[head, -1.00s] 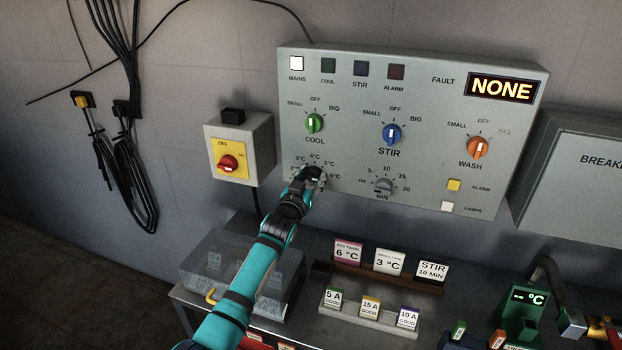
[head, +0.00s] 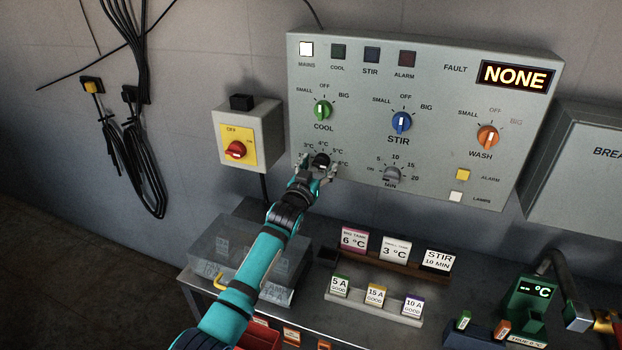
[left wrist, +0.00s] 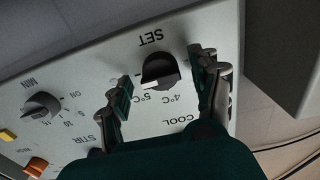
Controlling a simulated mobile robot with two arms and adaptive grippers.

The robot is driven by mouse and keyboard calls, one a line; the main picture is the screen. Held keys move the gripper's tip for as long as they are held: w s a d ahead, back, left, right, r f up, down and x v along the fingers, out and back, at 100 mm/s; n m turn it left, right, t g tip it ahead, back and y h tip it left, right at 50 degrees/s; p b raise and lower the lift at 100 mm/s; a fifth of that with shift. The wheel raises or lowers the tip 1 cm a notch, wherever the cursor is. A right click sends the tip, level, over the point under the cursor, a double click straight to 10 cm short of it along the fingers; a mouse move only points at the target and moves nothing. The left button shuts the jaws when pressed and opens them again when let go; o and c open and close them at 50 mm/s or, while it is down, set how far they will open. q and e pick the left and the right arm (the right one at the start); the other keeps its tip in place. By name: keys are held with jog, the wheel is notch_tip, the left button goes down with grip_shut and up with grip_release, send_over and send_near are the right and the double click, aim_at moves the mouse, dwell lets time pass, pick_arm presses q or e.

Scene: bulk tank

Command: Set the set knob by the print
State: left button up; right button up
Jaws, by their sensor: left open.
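The black set knob (head: 321,160) sits low on the left of the grey control panel, inside a printed temperature scale. In the left wrist view the knob (left wrist: 160,70) shows upside down beside the word SET, with a light mark toward the 4 °C and 5 °C print. The exact setting is hard to tell. My left gripper (head: 319,174) is open in front of the knob; in the wrist view its fingers stand on either side, apart from it. Printed cards below read big tank 6 °C (head: 354,241), small tank 3 °C (head: 396,250) and stir 10 min (head: 438,261). My right gripper is not visible.
The cool knob (head: 323,110) is just above, and the minute knob (head: 393,174) is to the right. A yellow switch box (head: 249,134) with a red knob hangs to the left. A clear box (head: 245,257) stands on the bench below my arm. The fault display (head: 515,77) reads NONE.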

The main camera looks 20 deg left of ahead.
pick_arm(q)
jog(key=s, duration=1.1)
jog(key=shift+s+a, duration=0.15)
jog(key=shift+a, duration=0.1)
